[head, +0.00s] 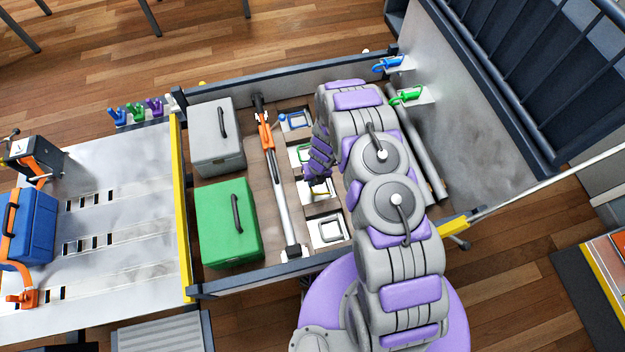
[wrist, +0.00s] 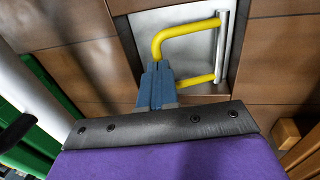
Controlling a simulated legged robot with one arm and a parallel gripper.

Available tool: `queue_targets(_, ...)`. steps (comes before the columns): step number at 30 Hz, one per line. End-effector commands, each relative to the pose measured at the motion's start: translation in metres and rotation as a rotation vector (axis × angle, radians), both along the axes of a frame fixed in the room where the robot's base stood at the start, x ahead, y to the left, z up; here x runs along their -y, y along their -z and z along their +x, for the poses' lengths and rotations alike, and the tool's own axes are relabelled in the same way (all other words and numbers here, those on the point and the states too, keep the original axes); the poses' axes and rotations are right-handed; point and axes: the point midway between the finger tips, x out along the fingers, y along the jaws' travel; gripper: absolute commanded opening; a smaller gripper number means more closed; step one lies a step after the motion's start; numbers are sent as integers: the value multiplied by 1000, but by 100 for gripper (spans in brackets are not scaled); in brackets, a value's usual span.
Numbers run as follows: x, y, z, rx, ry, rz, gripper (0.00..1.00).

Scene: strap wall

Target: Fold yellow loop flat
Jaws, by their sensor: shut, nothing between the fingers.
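The yellow loop (wrist: 186,33) is a bent bar on a grey metal plate (wrist: 170,20) set among brown boards, in the wrist view. Its ends meet a silver bar (wrist: 222,50) on the right side of the plate. My gripper (wrist: 158,68) has its fingers together, with nothing seen between them. The fingertips are over the left side of the loop and hide part of it. I cannot tell whether they touch it or how far the loop stands off the plate. In the head view, only a little of the yellow loop (head: 322,194) shows beside my gripper (head: 312,183).
Loops on plates lie in a row: blue (head: 296,119), green (head: 302,153) and dark (head: 329,230). An orange and silver bar (head: 275,180) lies to their left. A green case (head: 228,222) and grey case (head: 217,138) stand further left. Raised dark rails edge the bed.

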Motion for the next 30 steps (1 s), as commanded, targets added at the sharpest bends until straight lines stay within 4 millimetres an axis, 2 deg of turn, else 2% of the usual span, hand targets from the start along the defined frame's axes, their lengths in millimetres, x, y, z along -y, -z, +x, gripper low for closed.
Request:
queue_targets(7,-7,7,-4,-3,-3,-1,0)
queue_targets(16,-19,31,-7,-3,-1,-1,0)
queue_targets(30,-19,32,-7,-5,-1,-1,0)
